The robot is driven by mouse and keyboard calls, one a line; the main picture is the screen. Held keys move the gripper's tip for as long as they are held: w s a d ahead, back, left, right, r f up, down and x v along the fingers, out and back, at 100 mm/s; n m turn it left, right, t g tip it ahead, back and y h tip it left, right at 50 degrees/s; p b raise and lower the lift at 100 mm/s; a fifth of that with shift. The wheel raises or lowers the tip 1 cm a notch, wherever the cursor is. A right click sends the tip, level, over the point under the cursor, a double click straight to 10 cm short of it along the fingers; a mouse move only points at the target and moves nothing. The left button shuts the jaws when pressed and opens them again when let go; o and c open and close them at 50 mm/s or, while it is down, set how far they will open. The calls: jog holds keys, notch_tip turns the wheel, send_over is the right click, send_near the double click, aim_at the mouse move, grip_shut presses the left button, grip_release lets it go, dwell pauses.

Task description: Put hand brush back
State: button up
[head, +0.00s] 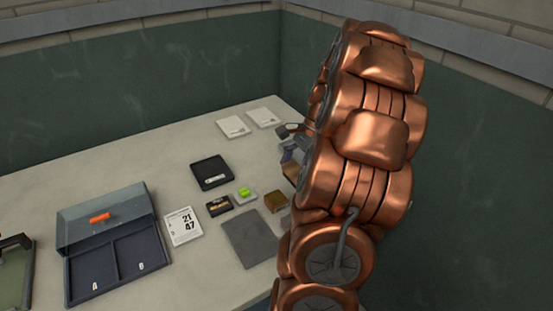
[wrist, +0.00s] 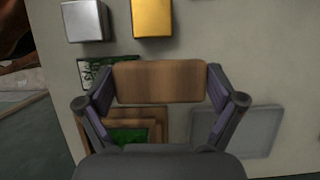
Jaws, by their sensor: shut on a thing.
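My gripper (wrist: 160,88) is shut on the hand brush (wrist: 160,82). In the wrist view the brush shows as a smooth brown wooden block, gripped at its two short ends. Its bristles are not visible. In the head view my gripper (head: 293,150) is over the right part of the table, mostly hidden behind my copper arm. Below the brush in the wrist view lie a stepped wooden piece with a green centre (wrist: 128,139) and a flat grey plate (wrist: 250,132). I cannot tell how high the brush is above the table.
In the wrist view a silver block (wrist: 85,20) and a gold block (wrist: 152,17) stand beyond the brush. In the head view a black tray (head: 211,184), a grey mat (head: 247,238), a number card (head: 183,226) and a lidded A/B case (head: 118,281) lie on the table. Walls close the back and right.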

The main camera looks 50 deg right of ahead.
jog(key=w+d, duration=0.1)
jog(key=w, duration=0.2)
jog(key=w+d+p, duration=0.1)
jog(key=w+d, duration=0.1)
jog(key=w, duration=0.2)
jog(key=w+d+f+p, duration=0.1)
jog(key=w, duration=0.3)
jog(key=shift+d, duration=0.4)
jog(key=shift+f+p, duration=0.75)
jog(key=shift+f, duration=1.05)
jog(key=shift+f, duration=0.2)
jog(key=o, duration=0.7)
jog(key=shift+r, duration=0.15)
jog(key=shift+b+v, duration=1.2)
jog(key=shift+v, duration=4.75)
jog(key=shift+r, duration=0.1)
